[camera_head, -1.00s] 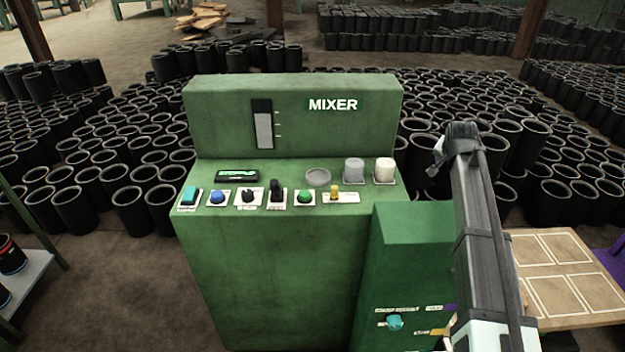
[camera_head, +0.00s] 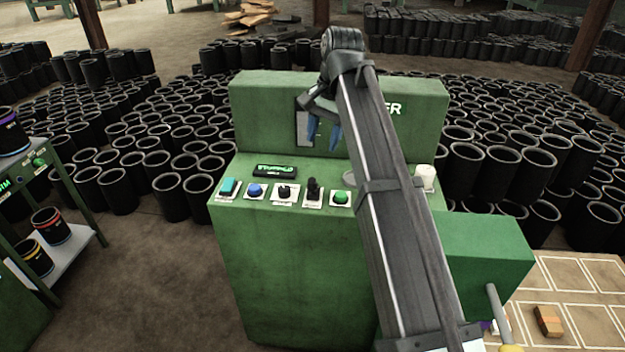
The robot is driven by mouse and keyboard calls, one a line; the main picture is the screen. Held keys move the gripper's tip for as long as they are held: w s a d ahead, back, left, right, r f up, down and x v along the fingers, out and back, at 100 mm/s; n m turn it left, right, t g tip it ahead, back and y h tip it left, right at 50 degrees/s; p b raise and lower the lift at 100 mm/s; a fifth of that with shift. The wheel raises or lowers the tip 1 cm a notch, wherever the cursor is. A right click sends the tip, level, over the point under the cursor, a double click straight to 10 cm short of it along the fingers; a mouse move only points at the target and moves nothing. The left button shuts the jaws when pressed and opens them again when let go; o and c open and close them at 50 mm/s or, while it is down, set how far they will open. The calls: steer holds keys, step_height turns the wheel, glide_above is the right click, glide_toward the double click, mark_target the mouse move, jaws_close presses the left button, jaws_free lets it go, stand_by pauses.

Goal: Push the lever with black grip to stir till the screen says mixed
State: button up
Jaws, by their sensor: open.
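The green mixer (camera_head: 300,245) stands in the middle of the view. On its sloped panel, a lever with black grip (camera_head: 313,186) stands up from a pale plate. A small dark screen (camera_head: 275,171) above the controls shows green text that looks like "STOPPED"; a smaller line under it is too small to read. My gripper (camera_head: 324,138) is open and empty, its blue fingertips pointing down in front of the mixer's upright back panel. It appears above and apart from the lever. My arm hides part of the MIXER label and the right part of the panel.
Beside the lever are a teal switch (camera_head: 229,188), a blue button (camera_head: 254,190), a black knob (camera_head: 285,190) and a green button (camera_head: 341,197). A white cup (camera_head: 425,177) sits at the panel's right. Black sleeves crowd the floor behind. A shelf rack (camera_head: 40,165) stands left.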

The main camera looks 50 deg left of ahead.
mark_target(312, 179)
steer(key=f, duration=0.4)
steer(key=s+a+f, duration=0.1)
steer(key=f, duration=0.4)
steer(key=a+f, duration=0.1)
steer(key=f, duration=0.3)
steer(key=shift+s+f, duration=0.2)
steer(key=shift+s, duration=0.05)
steer(key=shift+a, duration=0.1)
steer(key=shift+c, duration=0.5)
jaws_close()
